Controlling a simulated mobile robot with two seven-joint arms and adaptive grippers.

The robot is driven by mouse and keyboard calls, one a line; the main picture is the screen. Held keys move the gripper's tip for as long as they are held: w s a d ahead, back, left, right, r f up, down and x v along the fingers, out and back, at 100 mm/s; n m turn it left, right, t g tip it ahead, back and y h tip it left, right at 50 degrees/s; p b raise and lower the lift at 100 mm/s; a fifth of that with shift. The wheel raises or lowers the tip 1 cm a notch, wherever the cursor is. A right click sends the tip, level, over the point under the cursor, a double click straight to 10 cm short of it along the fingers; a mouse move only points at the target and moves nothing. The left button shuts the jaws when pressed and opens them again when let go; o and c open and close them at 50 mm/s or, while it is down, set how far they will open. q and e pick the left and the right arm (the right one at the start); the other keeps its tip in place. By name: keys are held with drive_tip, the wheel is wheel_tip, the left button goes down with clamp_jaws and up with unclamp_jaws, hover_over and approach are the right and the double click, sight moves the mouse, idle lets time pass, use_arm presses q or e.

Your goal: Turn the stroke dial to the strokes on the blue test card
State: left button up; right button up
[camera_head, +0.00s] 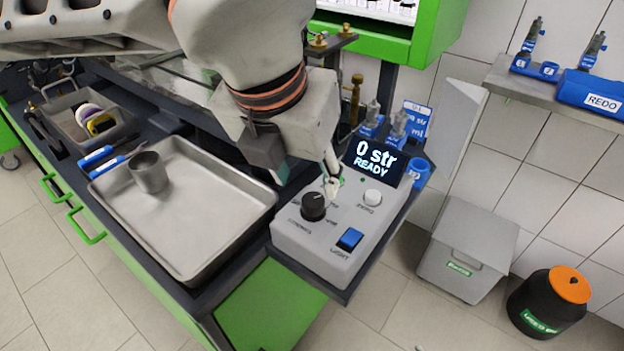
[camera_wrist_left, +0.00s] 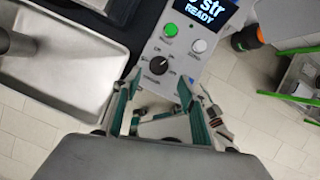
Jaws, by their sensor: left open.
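The black stroke dial (camera_head: 314,206) sits on the grey control box (camera_head: 320,247); it also shows in the left wrist view (camera_wrist_left: 159,67). The display (camera_head: 376,160) reads "0 str READY". The blue test card (camera_head: 415,120) stands behind the display, partly covered; "str" and "ml" are readable, but I cannot read its numbers clearly. My left gripper (camera_head: 308,184) is open above the box, close to the dial. In the left wrist view, its fingers (camera_wrist_left: 160,88) are spread, with the dial just beyond the tips. Contact with the dial cannot be told. My right gripper is not in view.
A metal tray (camera_head: 190,225) with a grey cup (camera_head: 149,172) lies left of the box. Small blue-based pumps (camera_head: 398,126) stand behind the display.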

sight(313, 200)
use_arm(q)
drive_tip(key=b+x, duration=0.1)
drive_tip(key=x, duration=0.5)
drive_tip(key=shift+f, duration=0.25)
drive_tip(key=shift+w+d+f+b, duration=0.1)
drive_tip(key=shift+w+f+b, duration=0.25)
drive_tip(key=shift+f, duration=0.25)
drive_tip(key=shift+c, duration=0.2)
drive_tip(key=c, duration=1)
